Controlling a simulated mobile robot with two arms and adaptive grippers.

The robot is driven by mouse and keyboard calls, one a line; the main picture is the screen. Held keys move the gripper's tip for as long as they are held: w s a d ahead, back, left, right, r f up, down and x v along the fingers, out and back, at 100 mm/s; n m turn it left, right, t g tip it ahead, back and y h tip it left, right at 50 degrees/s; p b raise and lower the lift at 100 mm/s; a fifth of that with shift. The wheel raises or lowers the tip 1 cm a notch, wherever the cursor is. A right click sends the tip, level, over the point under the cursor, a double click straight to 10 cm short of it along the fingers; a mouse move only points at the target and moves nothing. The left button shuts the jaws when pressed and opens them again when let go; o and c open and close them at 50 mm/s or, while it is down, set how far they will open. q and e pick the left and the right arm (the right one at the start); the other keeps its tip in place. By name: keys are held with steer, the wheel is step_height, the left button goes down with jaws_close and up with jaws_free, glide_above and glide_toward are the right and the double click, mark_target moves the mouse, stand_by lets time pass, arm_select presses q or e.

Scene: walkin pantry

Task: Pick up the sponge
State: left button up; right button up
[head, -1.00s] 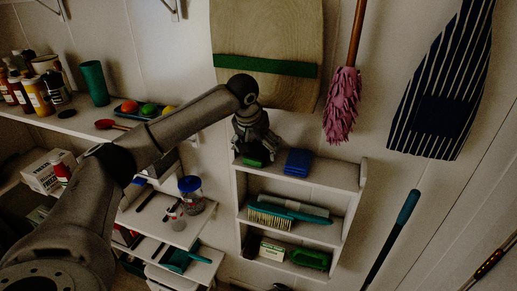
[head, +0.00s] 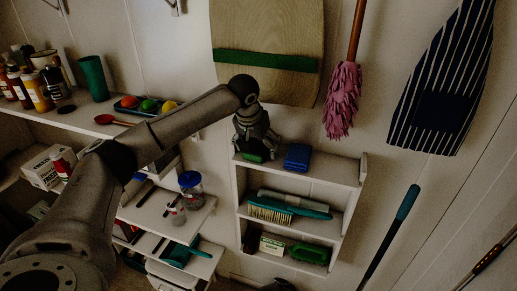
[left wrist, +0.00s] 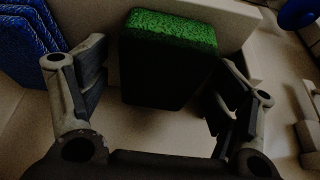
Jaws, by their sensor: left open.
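The sponge (left wrist: 168,62), dark with a rough green face, stands on the shelf top between the open fingers of my left gripper (left wrist: 160,105) in the left wrist view. Gaps show between it and both fingers. In the head view my left gripper (head: 256,148) is over the left end of the top shelf, and a green bit of the sponge (head: 253,156) shows below it.
Blue cloths (head: 297,157) lie on the same shelf just right of the gripper; they also show in the left wrist view (left wrist: 30,45). Brushes (head: 287,208) lie on the shelf below. A pink mop (head: 342,100) hangs at the right.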

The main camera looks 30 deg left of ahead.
arm_select(q)
steer(key=c, duration=0.8)
steer(key=shift+o, duration=0.2)
